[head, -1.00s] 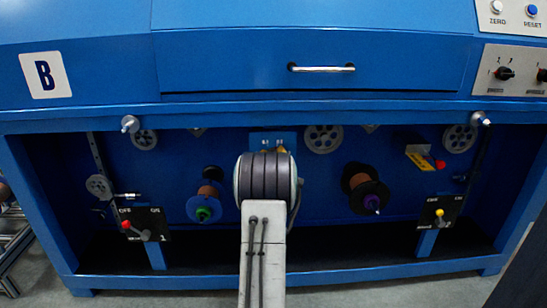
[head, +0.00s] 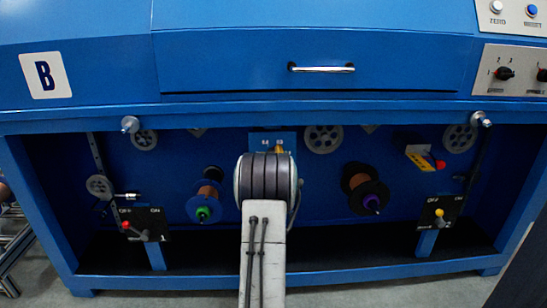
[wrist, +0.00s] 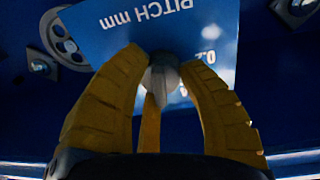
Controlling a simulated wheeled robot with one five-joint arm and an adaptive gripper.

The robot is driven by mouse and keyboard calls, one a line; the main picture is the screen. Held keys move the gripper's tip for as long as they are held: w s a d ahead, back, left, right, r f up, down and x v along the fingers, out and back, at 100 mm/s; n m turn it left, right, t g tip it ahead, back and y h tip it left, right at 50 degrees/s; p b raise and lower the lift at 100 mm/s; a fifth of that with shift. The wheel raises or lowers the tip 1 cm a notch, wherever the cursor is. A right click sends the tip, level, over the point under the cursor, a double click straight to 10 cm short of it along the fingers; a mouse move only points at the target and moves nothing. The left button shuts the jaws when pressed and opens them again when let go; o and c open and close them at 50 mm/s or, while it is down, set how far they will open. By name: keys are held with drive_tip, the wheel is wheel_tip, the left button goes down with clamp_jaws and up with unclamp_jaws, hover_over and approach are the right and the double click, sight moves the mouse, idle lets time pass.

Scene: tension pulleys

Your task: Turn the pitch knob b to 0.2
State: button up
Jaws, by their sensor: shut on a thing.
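The pitch knob (wrist: 160,82) is a small grey knob on a blue plate (wrist: 110,28) in the wrist view. The plate reads "PITCH mm" and "0.2", upside down in this view. My gripper (wrist: 163,60) has its yellow fingers closed around the knob. The fingers cover part of the knob and plate, so its pointer setting cannot be read. In the head view, the top of the plate (head: 258,137) shows behind my arm, with a bit of yellow finger beside it; the knob is hidden there.
Spools (head: 204,201) and (head: 367,193) sit either side of my arm. Switch plates with red (head: 125,224) and yellow (head: 439,212) knobs stand low at left and right. A drawer handle (head: 321,68) is above.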

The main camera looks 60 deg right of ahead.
drive_tip(key=o, duration=0.9)
drive_tip(key=shift+w+r, duration=0.25)
drive_tip(key=shift+o, duration=1.4)
drive_tip(key=shift+s+f, duration=0.1)
drive_tip(key=shift+f, duration=0.05)
drive_tip(key=v, duration=1.2)
